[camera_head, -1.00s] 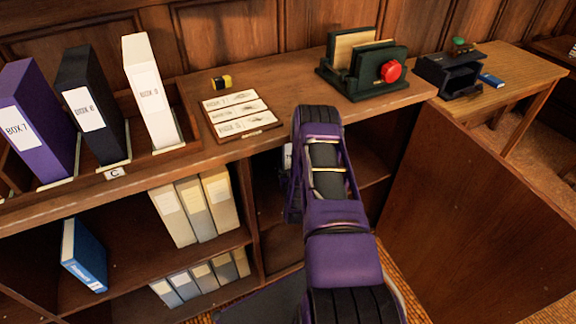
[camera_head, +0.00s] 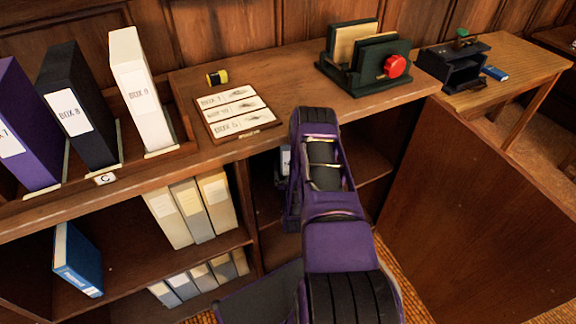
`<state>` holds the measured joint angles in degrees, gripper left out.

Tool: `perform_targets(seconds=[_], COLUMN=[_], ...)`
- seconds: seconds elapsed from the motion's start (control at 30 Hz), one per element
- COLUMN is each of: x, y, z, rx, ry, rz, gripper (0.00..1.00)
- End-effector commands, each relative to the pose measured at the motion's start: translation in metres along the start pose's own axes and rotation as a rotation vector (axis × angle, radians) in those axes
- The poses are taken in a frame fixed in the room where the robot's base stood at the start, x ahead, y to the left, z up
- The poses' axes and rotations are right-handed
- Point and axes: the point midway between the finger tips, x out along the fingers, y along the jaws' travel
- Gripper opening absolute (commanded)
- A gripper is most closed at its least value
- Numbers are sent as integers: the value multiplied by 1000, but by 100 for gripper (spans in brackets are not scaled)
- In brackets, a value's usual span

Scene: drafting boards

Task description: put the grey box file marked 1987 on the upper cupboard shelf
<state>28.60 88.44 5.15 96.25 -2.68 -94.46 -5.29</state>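My purple and black arm reaches forward to the cupboard opening under the worktop and hides much of it. My gripper's fingers do not show; they are hidden behind the arm. A small pale label on a dark thing (camera_head: 285,161) peeks out just left of the arm, inside the opening. I cannot read it or tell whether it is the grey box file marked 1987. The cupboard shelf (camera_head: 371,170) shows right of the arm, and its visible part is bare.
On the worktop (camera_head: 290,88) are a card with three labelled strips (camera_head: 236,111), a yellow-black roll (camera_head: 217,78) and a green holder with a red knob (camera_head: 365,80). Purple, black (camera_head: 75,115) and white (camera_head: 140,95) box files stand at left. Pale files (camera_head: 190,210) and a blue book (camera_head: 78,260) are below.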

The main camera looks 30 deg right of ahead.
Motion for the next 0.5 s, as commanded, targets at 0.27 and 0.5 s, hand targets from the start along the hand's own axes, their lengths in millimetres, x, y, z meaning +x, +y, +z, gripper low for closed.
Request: perform_targets(seconds=[0.27,0.5], x=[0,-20], y=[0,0], z=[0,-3], rx=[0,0], ry=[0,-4], rz=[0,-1], gripper=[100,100])
